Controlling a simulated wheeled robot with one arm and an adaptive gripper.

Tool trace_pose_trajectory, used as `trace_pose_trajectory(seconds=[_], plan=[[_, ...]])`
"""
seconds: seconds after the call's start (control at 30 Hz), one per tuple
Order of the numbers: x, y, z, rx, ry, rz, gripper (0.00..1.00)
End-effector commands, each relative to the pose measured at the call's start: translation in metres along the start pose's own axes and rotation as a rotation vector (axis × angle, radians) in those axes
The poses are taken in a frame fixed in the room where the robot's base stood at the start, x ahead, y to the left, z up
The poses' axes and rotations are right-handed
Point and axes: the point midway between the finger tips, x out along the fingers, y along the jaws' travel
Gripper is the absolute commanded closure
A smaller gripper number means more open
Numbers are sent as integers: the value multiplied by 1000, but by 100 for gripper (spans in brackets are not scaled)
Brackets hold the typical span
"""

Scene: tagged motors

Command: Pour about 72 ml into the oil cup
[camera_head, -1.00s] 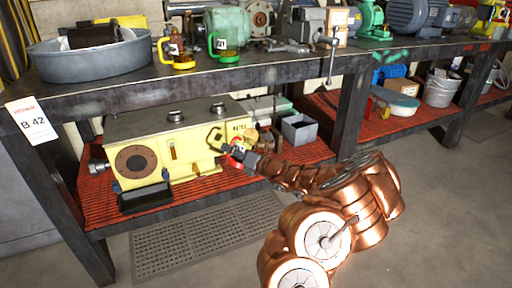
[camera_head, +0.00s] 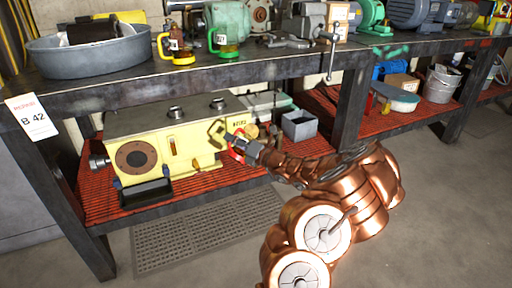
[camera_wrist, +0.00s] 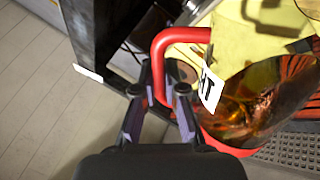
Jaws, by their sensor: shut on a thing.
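My gripper (camera_wrist: 168,90) is shut on the red handle (camera_wrist: 172,38) of a clear jug (camera_wrist: 275,95) with amber liquid inside. The jug has a red base and a white label ending in "HT". In the wrist view it looks tilted, and its far end runs out of the picture. In the head view my gripper (camera_head: 245,148) is in front of the right end of a yellow gearbox housing (camera_head: 195,150) on the lower shelf, largely covering the jug. A small brass-coloured round part (camera_head: 251,131) shows just beyond the gripper; I cannot tell whether it is the oil cup. No pouring stream is visible.
A yellow-handled jug (camera_head: 178,47) and a green-handled jug (camera_head: 226,44) stand on the upper bench (camera_head: 130,88). A grey open box (camera_head: 298,125) is right of the housing. A black tray (camera_head: 147,192) lies in front of it. The bench leg (camera_head: 348,110) stands near my arm.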

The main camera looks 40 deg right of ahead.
Motion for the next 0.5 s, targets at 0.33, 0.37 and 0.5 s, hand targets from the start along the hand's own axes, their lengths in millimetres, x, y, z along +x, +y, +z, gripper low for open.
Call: trace_pose_trajectory(seconds=[0.33, 0.37, 0.5], plan=[[0, 0, 3, 31, -7, 1, 100], [0, 1, 3, 34, -7, 1, 100], [0, 1, 5, 46, -9, 1, 100]])
